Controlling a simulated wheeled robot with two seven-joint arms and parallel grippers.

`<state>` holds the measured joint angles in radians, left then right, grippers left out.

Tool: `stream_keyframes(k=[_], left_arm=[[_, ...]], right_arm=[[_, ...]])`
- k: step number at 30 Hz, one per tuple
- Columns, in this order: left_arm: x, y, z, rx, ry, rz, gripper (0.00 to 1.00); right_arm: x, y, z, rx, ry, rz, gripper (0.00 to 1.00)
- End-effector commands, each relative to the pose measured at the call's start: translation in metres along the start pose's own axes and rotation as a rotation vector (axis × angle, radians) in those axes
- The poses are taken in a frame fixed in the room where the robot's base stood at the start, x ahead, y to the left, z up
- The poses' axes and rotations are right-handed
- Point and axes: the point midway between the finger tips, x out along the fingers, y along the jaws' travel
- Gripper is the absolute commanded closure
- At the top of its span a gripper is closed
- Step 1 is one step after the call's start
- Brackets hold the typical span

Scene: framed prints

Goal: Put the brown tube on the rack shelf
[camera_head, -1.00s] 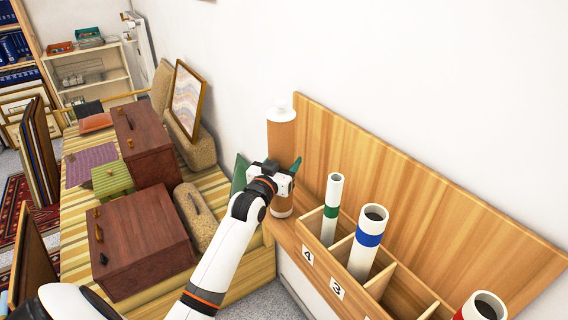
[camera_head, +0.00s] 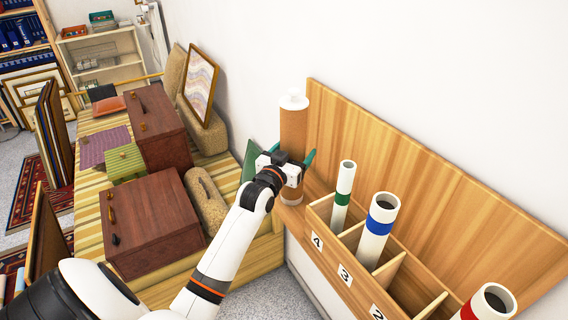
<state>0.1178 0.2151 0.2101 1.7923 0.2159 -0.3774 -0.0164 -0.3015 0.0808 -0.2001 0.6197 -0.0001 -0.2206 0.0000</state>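The brown tube (camera_head: 293,128) with a white cap stands upright at the far left end of the wooden rack shelf (camera_head: 320,186), beside the numbered slots. My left gripper (camera_head: 293,157) is around the tube's lower half, one green fingertip on each side. The fingers look spread slightly, with the tube between them; the gripper body hides part of the tube, and contact is hard to tell. My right gripper is not in view.
Tubes with green (camera_head: 343,190), blue (camera_head: 379,222) and red (camera_head: 488,305) bands stand in the rack slots. Left of the arm, brown cases (camera_head: 150,222), cushions and a framed print (camera_head: 200,84) crowd a striped bench. The wall is close behind the rack.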

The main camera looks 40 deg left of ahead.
Motion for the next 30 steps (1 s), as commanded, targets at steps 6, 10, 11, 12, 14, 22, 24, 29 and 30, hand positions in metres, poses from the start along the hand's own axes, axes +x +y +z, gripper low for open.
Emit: stream_keyframes(k=[6,10,11,12,14,22,24,29,30], left_arm=[[-0.048,0.0,-0.003,0.001,0.002,0.0,0.21],[-0.074,0.0,-0.002,0.001,0.001,0.0,0.21],[-0.08,0.0,-0.002,0.001,0.001,0.0,0.21],[-0.086,0.0,-0.002,0.001,0.002,0.0,0.21],[-0.094,0.0,-0.002,0.001,0.002,0.0,0.21],[-0.108,0.0,0.0,0.0,0.0,0.0,0.21],[-0.108,0.0,0.0,0.0,0.0,0.0,0.21],[-0.108,0.0,0.0,0.0,0.0,0.0,0.21],[-0.108,0.0,0.0,0.0,0.0,0.0,0.21]], right_arm=[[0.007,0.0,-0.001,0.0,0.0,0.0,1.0],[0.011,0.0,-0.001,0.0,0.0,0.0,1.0],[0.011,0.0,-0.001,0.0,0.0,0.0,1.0],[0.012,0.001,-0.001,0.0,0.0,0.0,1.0],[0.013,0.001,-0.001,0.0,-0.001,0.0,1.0],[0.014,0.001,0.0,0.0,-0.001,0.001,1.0],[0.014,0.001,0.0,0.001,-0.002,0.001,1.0],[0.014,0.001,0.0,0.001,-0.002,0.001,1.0],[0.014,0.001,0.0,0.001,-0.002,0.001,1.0]])
